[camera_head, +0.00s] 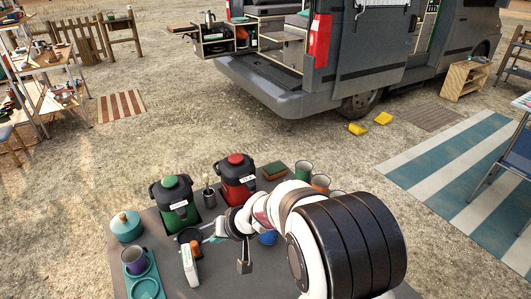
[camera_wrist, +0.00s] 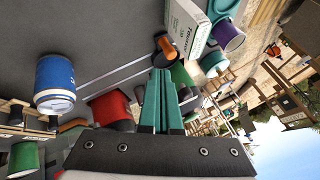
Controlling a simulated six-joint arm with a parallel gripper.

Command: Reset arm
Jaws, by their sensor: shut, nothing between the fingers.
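My gripper (camera_head: 212,239) is over the grey table, at the end of my white arm, which reaches in from the lower right. In the wrist view its teal fingers (camera_wrist: 161,100) are together with nothing between them. A dark round item (camera_head: 189,236) lies close by the fingertips in the head view. My arm hides part of the table.
A green jug (camera_head: 175,203), a red jug (camera_head: 236,178) and a utensil cup (camera_head: 209,197) stand behind the gripper. A teal pot (camera_head: 126,226) and purple mug (camera_head: 134,260) are left. A blue cup (camera_head: 268,238) is beside my arm. Several mugs stand further right.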

